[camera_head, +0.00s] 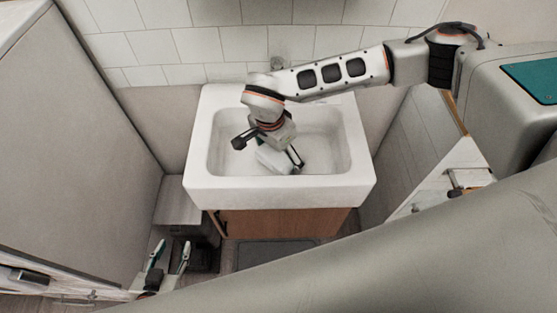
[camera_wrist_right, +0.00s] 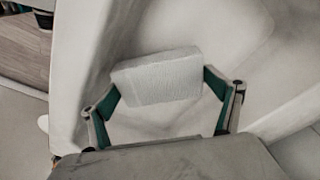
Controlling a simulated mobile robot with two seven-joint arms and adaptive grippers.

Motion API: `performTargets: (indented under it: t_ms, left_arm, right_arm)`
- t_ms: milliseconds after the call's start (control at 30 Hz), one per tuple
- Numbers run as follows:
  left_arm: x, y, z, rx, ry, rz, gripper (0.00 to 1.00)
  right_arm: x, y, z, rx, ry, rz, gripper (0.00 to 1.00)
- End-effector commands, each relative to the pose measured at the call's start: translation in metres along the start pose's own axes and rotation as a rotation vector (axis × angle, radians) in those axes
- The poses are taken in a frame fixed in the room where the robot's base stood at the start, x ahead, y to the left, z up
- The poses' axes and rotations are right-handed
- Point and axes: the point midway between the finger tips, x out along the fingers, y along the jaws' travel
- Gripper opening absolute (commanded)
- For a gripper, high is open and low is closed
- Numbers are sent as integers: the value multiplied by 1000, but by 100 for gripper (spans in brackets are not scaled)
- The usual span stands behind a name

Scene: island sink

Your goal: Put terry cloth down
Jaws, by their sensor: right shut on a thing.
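The terry cloth (camera_wrist_right: 158,76) is a pale grey-white, block-shaped folded piece. In the wrist view it spans the gap between the green-padded fingers of my right gripper (camera_wrist_right: 162,88), which is shut on it. In the head view my right gripper (camera_head: 270,152) points down into the white sink (camera_head: 198,178), and the cloth (camera_head: 270,162) shows pale below it, partly hidden by the gripper. Whether the cloth touches the basin floor I cannot tell. My left gripper (camera_head: 168,256) is low at the lower left, open and empty.
The sink stands against a tiled wall (camera_head: 185,45), above a wooden cabinet front (camera_head: 280,223). A large grey panel (camera_head: 80,140) stands on the left. The basin around the cloth looks clear. The sink walls rise close around my right gripper.

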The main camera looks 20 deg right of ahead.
Motion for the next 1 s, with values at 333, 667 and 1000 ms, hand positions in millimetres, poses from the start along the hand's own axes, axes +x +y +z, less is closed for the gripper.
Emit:
performTargets:
  t_ms: [333,667,1000]
  left_arm:
    - [-1,-1,-3,0,4,-1,40]
    - [1,0,-1,0,3,-1,40]
    - [-1,-1,-2,0,1,-1,40]
  right_arm:
    - [31,0,5,-1,0,0,72]
    - [34,0,6,-1,-1,1,100]
    - [29,0,5,-1,0,0,100]
